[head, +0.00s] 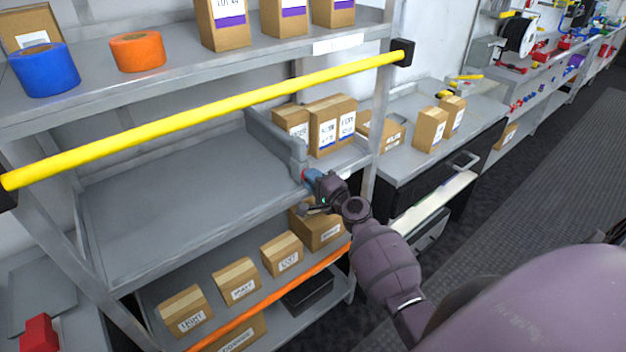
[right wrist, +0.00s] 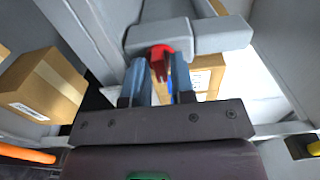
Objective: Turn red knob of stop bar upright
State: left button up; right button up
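The stop bar (head: 275,140) is a grey bar at the right end of the middle shelf, with a block at its front end. Its red knob (head: 304,175) is mostly hidden by my gripper in the head view. My right gripper (head: 311,181) is at this front end. In the right wrist view, the red knob (right wrist: 160,56) sits between the two blue-grey fingertips, which appear to touch it on both sides. The grey bar end (right wrist: 190,38) lies just beyond the tips. The knob's exact angle is hard to tell. My left gripper is not in view.
A yellow bar (head: 210,112) runs across the rack above the middle shelf (head: 180,190). Cartons (head: 332,125) stand behind the stop bar, and more boxes (head: 282,253) sit below, behind an orange bar (head: 270,300). The middle shelf is bare left of the stop bar.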

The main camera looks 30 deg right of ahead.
grip_shut()
jog(key=shift+n+b, duration=0.65)
jog(key=shift+n, duration=8.25)
